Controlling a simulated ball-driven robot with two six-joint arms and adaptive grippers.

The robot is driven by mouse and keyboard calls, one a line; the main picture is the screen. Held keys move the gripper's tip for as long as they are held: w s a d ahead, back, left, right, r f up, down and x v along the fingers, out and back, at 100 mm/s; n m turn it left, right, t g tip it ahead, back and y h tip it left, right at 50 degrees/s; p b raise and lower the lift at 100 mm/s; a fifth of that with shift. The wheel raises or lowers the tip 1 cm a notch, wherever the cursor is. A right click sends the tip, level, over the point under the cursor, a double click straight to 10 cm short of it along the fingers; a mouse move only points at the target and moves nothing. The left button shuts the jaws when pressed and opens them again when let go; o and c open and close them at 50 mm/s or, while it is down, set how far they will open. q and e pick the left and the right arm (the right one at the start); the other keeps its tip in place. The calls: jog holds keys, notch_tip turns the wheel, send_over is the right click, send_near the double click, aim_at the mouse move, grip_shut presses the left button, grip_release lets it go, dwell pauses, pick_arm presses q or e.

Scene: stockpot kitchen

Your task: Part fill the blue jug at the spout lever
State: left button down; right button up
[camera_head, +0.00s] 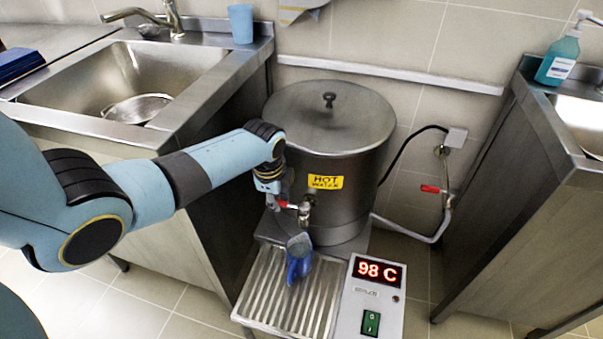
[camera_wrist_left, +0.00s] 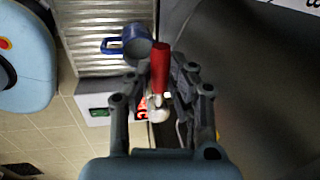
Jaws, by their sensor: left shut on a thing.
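The blue jug (camera_head: 298,270) stands on the ridged drip tray, below the spout (camera_head: 306,212) of the steel hot water boiler (camera_head: 328,125). It also shows in the left wrist view (camera_wrist_left: 112,46), with its handle to the left and a greyish inside. I cannot tell the water level in it. My left gripper (camera_head: 275,194) is at the spout, shut on the red lever (camera_head: 286,205). In the left wrist view the red lever (camera_wrist_left: 160,66) stands out between the fingers (camera_wrist_left: 160,88). My right gripper is not in view.
The drip tray (camera_head: 262,292) has free room around the jug. A panel (camera_head: 377,297) reading 98 C with a green switch is beside it. Sinks stand left (camera_head: 95,72) and right. A light blue cup (camera_head: 240,24) and a soap bottle (camera_head: 558,60) are on the counters.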

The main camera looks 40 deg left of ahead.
pick_arm(q)
jog(key=shift+w, duration=0.1)
jog(key=c, duration=1.2)
grip_release()
jog(key=r, duration=0.4)
jog(key=s+r, duration=0.1)
jog(key=r, duration=0.3)
jog(key=s+r, duration=0.1)
jog(key=r, duration=0.2)
jog(key=shift+d+r, duration=0.4)
jog(key=shift+s+f, duration=0.1)
jog(key=s+d+f+n, duration=0.2)
jog(key=s+f+n, duration=0.2)
jog(key=s+f, duration=0.6)
jog(key=s+d+f+n, duration=0.2)
jog(key=s+f+n, duration=0.2)
jog(key=s+f, duration=0.7)
jog(key=s+d+f+n+g, duration=0.1)
jog(key=s+f+n, duration=0.3)
jog(key=s+f, duration=0.7)
jog(key=shift+s+d+n, duration=0.1)
jog(key=shift+s+d, duration=0.15)
jog(key=shift+s, duration=1)
jog(key=shift+s+d+n, duration=0.1)
jog(key=shift+s+d, duration=0.2)
jog(key=shift+s, duration=0.9)
jog(key=shift+s+d+n, duration=0.1)
jog(key=shift+s+d, duration=0.15)
jog(key=shift+s, duration=1)
